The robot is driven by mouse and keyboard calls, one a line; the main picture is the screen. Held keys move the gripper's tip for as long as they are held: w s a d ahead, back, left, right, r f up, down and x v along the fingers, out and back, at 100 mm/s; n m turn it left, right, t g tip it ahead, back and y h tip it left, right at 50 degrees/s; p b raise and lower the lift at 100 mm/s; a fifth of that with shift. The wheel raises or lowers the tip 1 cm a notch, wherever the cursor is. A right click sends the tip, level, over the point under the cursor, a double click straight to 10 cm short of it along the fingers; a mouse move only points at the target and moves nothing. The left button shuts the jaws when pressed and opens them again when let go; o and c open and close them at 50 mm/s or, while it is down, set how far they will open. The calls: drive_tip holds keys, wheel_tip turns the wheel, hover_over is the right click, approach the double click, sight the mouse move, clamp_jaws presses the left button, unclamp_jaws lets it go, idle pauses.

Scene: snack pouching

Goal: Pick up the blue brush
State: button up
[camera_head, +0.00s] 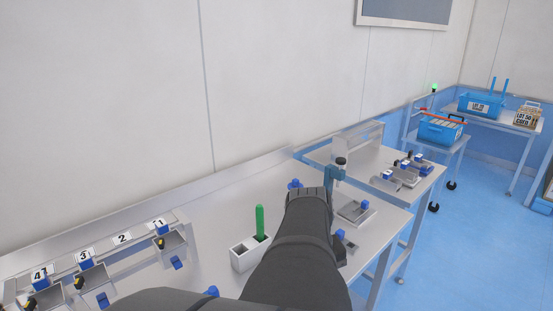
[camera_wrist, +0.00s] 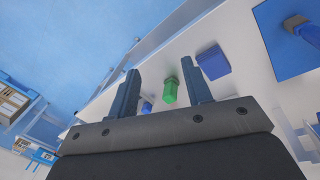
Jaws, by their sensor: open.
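I cannot single out the blue brush with certainty. A green upright handle (camera_head: 260,222) stands in one slot of a white two-slot holder (camera_head: 244,260) in the head view; the other slot looks empty. In the wrist view a green piece (camera_wrist: 169,91) shows between the fingers of my gripper (camera_wrist: 164,65), beyond them. A small blue piece (camera_wrist: 146,107) shows near the left finger. My gripper is open with nothing visibly held; its fingers are hard to make out in the head view behind my dark arm.
Numbered stations with metal trays (camera_head: 172,244) line the left bench. A blue block (camera_wrist: 212,62) lies beyond the right finger in the wrist view. A metal tray (camera_head: 355,211) and a second bench are at right. Blue bins (camera_head: 440,130) stand on far carts.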

drive_tip(key=s+a+r+n+g+y, duration=0.15)
drive_tip(key=a+r+n, duration=0.25)
drive_tip(key=a+r, duration=0.45)
drive_tip(key=s+a+r+n+t, duration=0.15)
drive_tip(key=a+r+n, duration=0.35)
drive_tip(key=a, duration=0.7)
wheel_tip(320, 180, down, 16)
drive_tip(key=m+g, duration=0.1)
drive_tip(key=shift+s+a, duration=0.3)
drive_tip(key=shift+s, duration=0.05)
drive_tip(key=shift+c, duration=0.3)
clamp_jaws()
